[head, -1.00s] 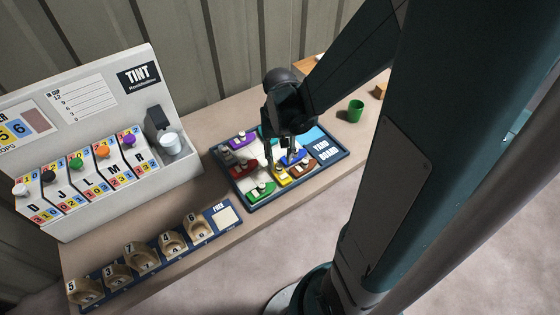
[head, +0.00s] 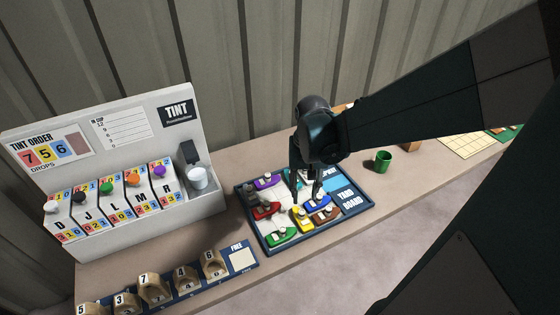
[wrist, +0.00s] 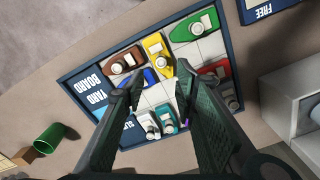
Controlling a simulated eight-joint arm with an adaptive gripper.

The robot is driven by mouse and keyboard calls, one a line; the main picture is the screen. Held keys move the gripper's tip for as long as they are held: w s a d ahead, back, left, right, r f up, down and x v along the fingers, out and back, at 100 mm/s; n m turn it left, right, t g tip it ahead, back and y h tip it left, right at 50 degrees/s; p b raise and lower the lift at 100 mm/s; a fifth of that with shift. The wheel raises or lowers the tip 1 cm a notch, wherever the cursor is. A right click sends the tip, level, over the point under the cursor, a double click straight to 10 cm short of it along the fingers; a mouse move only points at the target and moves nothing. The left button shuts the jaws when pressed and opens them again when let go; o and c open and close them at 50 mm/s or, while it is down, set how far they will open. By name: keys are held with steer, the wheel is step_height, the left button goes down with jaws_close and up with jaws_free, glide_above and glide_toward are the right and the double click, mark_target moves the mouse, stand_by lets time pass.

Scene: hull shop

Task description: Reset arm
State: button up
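My gripper (head: 306,190) is above the yard board (head: 352,200), with its fingers pointing down. In the wrist view the two fingers (wrist: 158,88) are spread apart and nothing is between them except the board below. On the board are small toy boats: a yellow boat (head: 302,218), a blue boat (head: 318,203), a brown boat (head: 326,215), a green boat (head: 280,235), a red boat (head: 266,210) and a purple boat (head: 266,181). The wrist view also shows a teal boat (wrist: 168,120) and a grey-white boat (wrist: 148,124), partly hidden by the fingers.
A tint machine (head: 180,150) with several coloured knobs and a white cup (head: 198,178) stands at left. A rack of numbered holders (head: 188,283) lies along the front.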

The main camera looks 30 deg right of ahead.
stand_by(0.5)
steer(key=s+a+r+n+t, duration=0.2)
steer(key=a+r+t, duration=0.1)
steer(key=a+r, duration=0.3)
steer(key=s+a+r+n+t, duration=0.3)
steer(key=a+r+t, duration=0.1)
steer(key=a+r, duration=0.3)
steer(key=shift+s+a+r, duration=0.15)
steer(key=shift+a+r, duration=0.1)
steer(key=shift+r, duration=0.55)
